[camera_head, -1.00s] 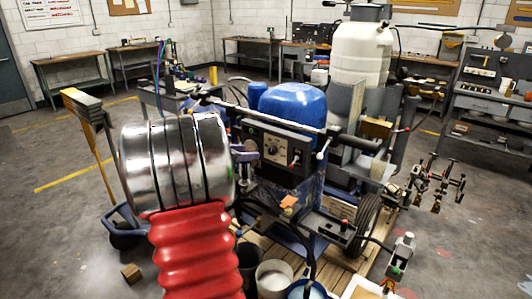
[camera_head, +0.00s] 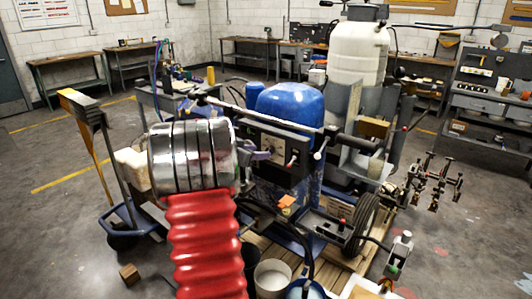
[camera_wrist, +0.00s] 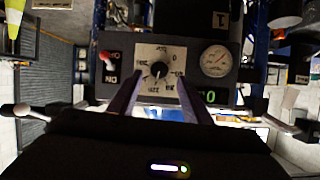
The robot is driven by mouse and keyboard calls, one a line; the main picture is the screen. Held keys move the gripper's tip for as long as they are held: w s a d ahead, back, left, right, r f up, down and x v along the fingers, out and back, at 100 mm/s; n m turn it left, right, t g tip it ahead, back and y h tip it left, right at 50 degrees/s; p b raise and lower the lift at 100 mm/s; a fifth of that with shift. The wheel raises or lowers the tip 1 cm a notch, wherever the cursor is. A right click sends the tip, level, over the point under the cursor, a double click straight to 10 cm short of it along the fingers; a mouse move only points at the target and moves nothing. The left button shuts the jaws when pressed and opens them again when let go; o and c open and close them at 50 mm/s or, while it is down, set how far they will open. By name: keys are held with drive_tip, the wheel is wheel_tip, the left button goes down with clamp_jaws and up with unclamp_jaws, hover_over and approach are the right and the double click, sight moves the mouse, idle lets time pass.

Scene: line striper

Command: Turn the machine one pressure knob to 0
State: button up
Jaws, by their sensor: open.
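The black pressure knob (camera_wrist: 158,70) sits in the middle of a pale square dial plate (camera_wrist: 160,54) on the dark control panel (camera_wrist: 230,82) in the wrist view. Its pointer direction is too small to tell. My gripper (camera_wrist: 160,78) is open, with one finger at each lower side of the dial and the knob between and just above the tips. I cannot tell whether they touch it. In the head view, the panel (camera_head: 294,150) is on the blue-tanked machine (camera_head: 290,103), and my gripper (camera_head: 256,150) is at its left side, partly hidden by my arm.
Beside the dial are a red-tipped toggle switch (camera_wrist: 106,60), a round gauge (camera_wrist: 216,60) and a green digit display (camera_wrist: 207,96). A handle bar (camera_head: 260,116) runs above the panel. Buckets (camera_head: 272,278) stand below. Open floor (camera_head: 60,230) lies to the left.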

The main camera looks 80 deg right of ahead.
sight(271, 151)
drive_tip(key=x, duration=0.5)
drive_tip(key=shift+s+d+f, duration=0.1)
drive_tip(key=shift+d+f, duration=0.05)
drive_tip(key=shift+d, duration=0.15)
drive_tip(key=shift+c, duration=0.7)
drive_tip(key=c, duration=0.9)
